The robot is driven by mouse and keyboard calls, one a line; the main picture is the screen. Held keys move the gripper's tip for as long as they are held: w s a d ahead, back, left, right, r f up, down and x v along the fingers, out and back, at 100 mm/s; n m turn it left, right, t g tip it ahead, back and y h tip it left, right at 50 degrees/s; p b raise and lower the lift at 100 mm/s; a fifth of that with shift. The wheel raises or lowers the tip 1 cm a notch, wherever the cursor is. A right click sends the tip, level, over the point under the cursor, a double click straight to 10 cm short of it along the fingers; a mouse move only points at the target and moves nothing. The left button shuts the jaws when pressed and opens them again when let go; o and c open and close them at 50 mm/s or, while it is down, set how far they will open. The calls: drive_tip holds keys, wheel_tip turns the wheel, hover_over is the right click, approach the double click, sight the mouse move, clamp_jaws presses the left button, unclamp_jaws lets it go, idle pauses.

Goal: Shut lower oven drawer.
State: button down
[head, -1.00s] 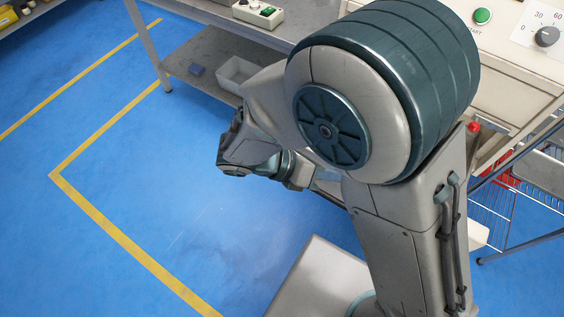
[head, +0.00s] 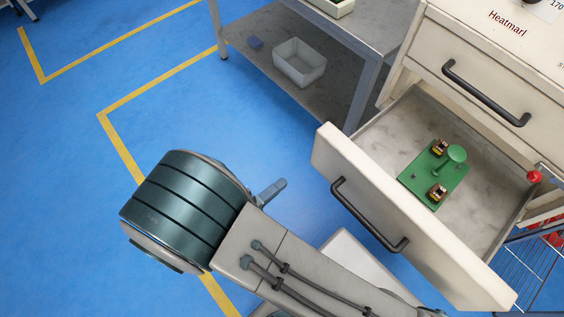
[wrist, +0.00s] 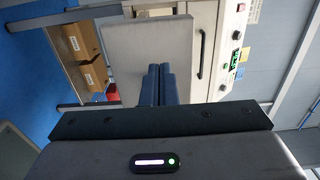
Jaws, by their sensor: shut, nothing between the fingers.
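The lower oven drawer (head: 365,180) stands pulled far out of the cream oven (head: 480,60) in the head view. Its front panel carries a dark bar handle (head: 368,216). A green fixture (head: 436,180) with a round knob and two small coil-like parts sits inside it. In the wrist view, turned sideways, my gripper (wrist: 160,72) has its dark blue fingers together and empty. They overlap the pale drawer front (wrist: 125,55) in that picture; contact cannot be told. In the head view my arm hides most of the gripper.
A wire rack (head: 530,275) is at the right. Blue floor left of the drawer is clear.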

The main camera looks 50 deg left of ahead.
sight(322, 152)
drive_tip(key=w, duration=1.1)
drive_tip(key=shift+d+b, duration=0.2)
drive_tip(key=shift+b, duration=0.2)
drive_tip(key=shift+w, duration=0.3)
drive_tip(key=shift+w, duration=0.1)
